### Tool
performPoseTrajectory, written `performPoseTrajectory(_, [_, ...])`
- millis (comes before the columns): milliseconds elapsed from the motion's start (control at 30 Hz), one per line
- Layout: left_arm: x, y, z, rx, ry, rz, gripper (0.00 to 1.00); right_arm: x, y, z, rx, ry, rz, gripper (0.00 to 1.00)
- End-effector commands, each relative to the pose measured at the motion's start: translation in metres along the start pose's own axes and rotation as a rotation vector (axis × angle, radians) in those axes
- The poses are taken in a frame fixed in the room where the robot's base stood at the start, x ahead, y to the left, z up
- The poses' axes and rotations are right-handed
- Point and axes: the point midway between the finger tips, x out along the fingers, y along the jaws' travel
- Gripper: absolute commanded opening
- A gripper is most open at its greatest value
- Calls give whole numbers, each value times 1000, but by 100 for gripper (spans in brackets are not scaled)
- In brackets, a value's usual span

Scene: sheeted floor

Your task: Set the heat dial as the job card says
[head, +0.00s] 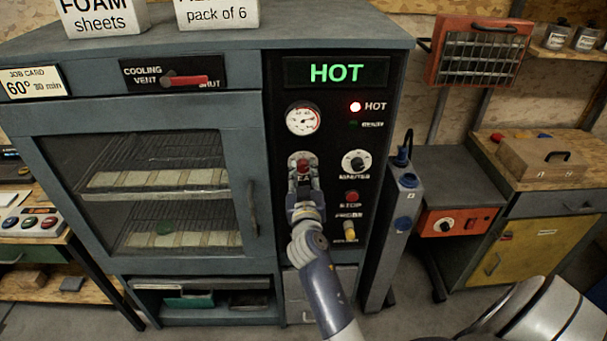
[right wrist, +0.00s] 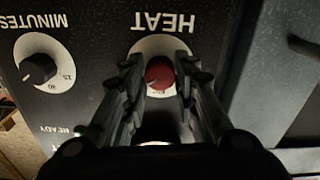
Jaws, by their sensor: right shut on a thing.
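The heat dial (head: 303,164) is a red knob on a pale round scale on the oven's black control panel. In the right wrist view the heat dial (right wrist: 159,73) sits under the upside-down word HEAT. My right gripper (head: 303,184) is shut on the dial; in the right wrist view its fingers (right wrist: 160,84) stand on both sides of the knob. The dial's scale is mostly covered, so I cannot read its setting. The job card (head: 34,83) at upper left reads 60° and 30 min. My left gripper is not in view.
The green display (head: 336,72) reads HOT and a red lamp (head: 355,107) is lit. A gauge (head: 302,119), the minutes dial (head: 357,163) and a red stop button (head: 351,197) are close by. The oven door (head: 40,180) is shut. A grey post (head: 405,215) stands right of the oven.

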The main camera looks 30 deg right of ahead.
Motion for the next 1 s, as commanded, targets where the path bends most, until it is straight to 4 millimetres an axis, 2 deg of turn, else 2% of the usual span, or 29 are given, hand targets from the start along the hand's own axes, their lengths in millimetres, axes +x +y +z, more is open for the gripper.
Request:
performPoseTrajectory(267, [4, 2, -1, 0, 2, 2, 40, 0, 1, 0, -169, 1, 1, 4])
performPoseTrajectory(1000, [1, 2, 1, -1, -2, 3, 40, 1, 3, -3, -823, 2, 2, 4])
